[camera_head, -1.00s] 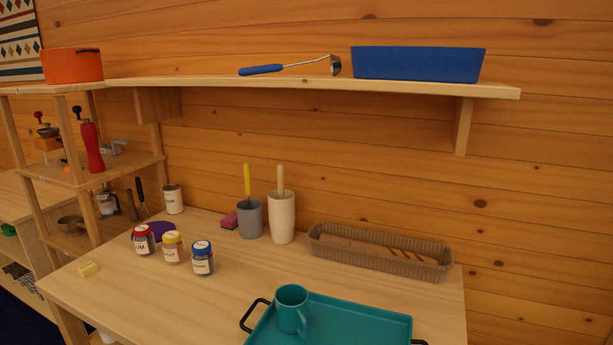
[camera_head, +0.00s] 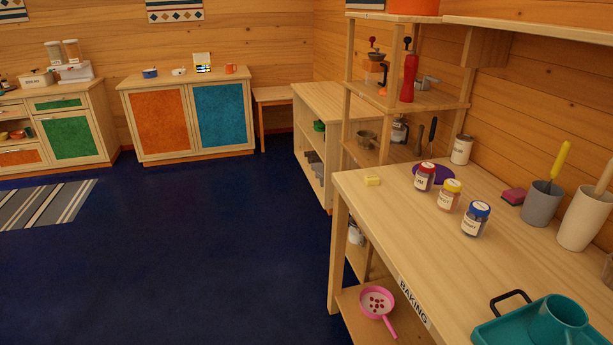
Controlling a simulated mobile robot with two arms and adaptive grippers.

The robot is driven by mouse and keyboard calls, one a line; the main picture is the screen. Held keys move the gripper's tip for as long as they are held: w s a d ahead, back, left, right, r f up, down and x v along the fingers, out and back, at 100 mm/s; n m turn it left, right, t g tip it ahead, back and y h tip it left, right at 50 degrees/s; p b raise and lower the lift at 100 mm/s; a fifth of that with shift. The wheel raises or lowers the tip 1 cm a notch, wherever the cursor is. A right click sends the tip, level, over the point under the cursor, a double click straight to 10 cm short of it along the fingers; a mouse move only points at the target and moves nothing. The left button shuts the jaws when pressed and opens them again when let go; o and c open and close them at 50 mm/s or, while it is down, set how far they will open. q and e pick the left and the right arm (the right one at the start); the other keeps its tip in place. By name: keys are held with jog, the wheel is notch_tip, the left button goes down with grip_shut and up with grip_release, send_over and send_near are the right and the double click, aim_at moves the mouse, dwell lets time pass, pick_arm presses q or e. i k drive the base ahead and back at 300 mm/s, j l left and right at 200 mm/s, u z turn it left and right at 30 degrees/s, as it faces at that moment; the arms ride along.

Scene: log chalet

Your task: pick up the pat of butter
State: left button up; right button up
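The pat of butter (camera_head: 372,181) is a small yellow block. It lies on the wooden worktop (camera_head: 400,215) near its far left corner, left of the jar with the red lid (camera_head: 424,177). Nothing covers it and nothing touches it. Neither of my grippers shows in the head view.
Jars with yellow (camera_head: 449,195) and blue lids (camera_head: 475,219) stand right of the butter, with a purple item (camera_head: 441,171) behind. A teal tray (camera_head: 490,333) with a mug (camera_head: 558,321) is at the front right. A pink pan (camera_head: 378,304) sits on the lower shelf.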

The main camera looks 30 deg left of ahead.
aim_at(370, 180)
jog(key=u, duration=0.55)
jog(key=z, duration=0.35)
jog(key=i+j+z, duration=0.15)
jog(key=j+z, duration=0.2)
jog(key=i+j+z, duration=0.15)
jog(key=j+z, duration=0.6)
jog(key=i+j+z, duration=0.1)
jog(key=j+z, duration=0.25)
